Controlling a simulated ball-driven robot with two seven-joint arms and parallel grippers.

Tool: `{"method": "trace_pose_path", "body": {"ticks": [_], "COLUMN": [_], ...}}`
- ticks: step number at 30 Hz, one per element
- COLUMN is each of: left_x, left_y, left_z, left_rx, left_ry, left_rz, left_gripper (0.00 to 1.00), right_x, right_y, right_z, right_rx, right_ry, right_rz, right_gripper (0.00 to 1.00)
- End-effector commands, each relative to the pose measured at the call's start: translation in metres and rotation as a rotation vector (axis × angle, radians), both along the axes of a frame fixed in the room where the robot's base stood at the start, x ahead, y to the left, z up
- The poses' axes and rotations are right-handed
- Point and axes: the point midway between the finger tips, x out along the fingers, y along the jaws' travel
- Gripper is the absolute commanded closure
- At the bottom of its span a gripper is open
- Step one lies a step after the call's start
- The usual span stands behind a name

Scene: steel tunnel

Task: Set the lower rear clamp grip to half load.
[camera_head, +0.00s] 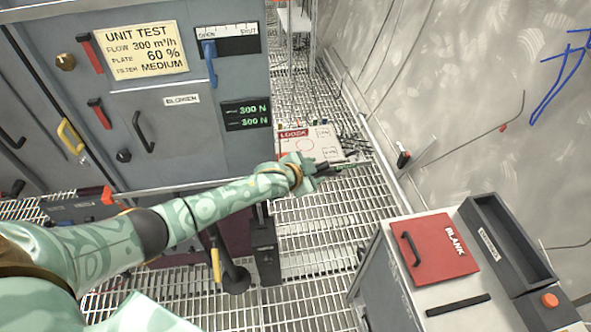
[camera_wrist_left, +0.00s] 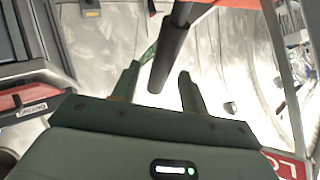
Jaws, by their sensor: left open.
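My left gripper (camera_head: 330,168) reaches past the right side of the grey cabinet in the head view, small and partly hard to make out. In the left wrist view its two fingers (camera_wrist_left: 160,78) are apart. A black cylindrical grip (camera_wrist_left: 172,50) on a lever comes down from the top of that view, its end appearing between the fingertips; I cannot tell whether it touches them. I cannot tell for sure that it is the lower rear clamp grip. The cabinet's display (camera_head: 247,115) shows 300 N on both lines. My right gripper is not in view.
The cabinet carries a UNIT TEST label (camera_head: 142,48) and a blue lever (camera_head: 209,62) on an OPEN–SHUT plate. A board marked LOOSE (camera_head: 310,143) lies behind my gripper. A bench with a red BLANK plate (camera_head: 434,255) stands at lower right. Grating (camera_head: 310,235) lies between.

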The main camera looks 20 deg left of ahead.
Motion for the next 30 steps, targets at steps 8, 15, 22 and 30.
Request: {"method": "trace_pose_path", "body": {"ticks": [8,15,22,30], "left_x": [-0.062,-0.092,-0.096,-0.096], "left_y": [0.019,0.028,0.029,0.029], "left_z": [0.048,0.063,0.065,0.065], "left_rx": [0.001,0.001,0.001,0.000], "left_ry": [-0.002,0.001,0.001,0.001], "left_rz": [-0.001,-0.001,0.000,0.000], "left_gripper": [0.56,0.56,0.56,0.56], "right_x": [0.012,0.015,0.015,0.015], "right_y": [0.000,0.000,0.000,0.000], "right_z": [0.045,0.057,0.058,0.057], "right_rx": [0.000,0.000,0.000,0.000], "right_ry": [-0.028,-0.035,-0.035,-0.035], "right_rz": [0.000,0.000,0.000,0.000], "right_gripper": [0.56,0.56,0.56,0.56]}}
